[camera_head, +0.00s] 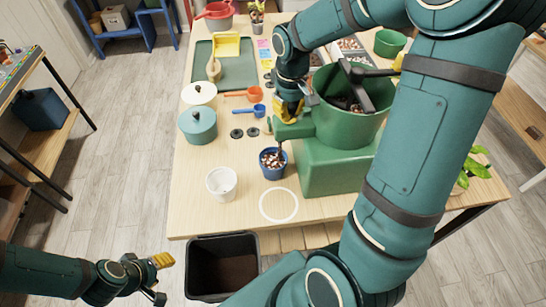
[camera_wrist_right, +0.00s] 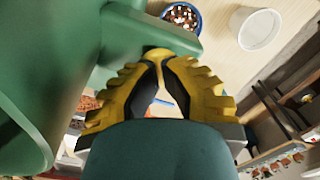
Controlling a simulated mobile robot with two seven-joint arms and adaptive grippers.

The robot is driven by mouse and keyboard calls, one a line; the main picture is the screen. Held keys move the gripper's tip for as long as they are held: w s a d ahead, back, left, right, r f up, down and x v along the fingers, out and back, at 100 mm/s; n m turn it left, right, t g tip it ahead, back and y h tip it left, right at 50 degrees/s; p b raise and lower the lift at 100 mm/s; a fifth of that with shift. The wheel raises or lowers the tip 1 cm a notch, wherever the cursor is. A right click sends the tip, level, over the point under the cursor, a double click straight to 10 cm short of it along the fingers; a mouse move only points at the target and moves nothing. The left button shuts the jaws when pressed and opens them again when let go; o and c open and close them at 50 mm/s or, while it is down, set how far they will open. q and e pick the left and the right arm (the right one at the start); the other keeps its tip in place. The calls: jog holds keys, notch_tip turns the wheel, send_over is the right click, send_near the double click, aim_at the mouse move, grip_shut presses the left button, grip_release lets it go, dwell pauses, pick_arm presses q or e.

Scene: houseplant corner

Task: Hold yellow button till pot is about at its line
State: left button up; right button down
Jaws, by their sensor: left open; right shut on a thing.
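The green dispenser (camera_head: 335,165) stands on the table with dark mix in its hopper. The blue pot (camera_head: 273,163) stands upright under its spout, holding brown-and-white mix; it also shows in the right wrist view (camera_wrist_right: 181,17). A thin dark streak hangs between spout and pot. I cannot make out a fill line. My right gripper (camera_head: 287,110) is at the spout arm, its yellow fingers closed together at the yellow button (camera_wrist_right: 158,53), which they mostly hide. My left gripper (camera_head: 160,276) is open and empty, off the table's front left.
A white pot (camera_head: 222,183) stands left of the blue pot. A white ring (camera_head: 279,205) marks the table in front. A black bin (camera_head: 222,243) is below the front edge.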

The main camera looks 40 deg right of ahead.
notch_tip(320, 180, up, 5)
jog(key=p, duration=0.4)
jog(key=shift+r, duration=0.15)
jog(key=shift+f, duration=0.2)
jog(key=shift+a, duration=0.1)
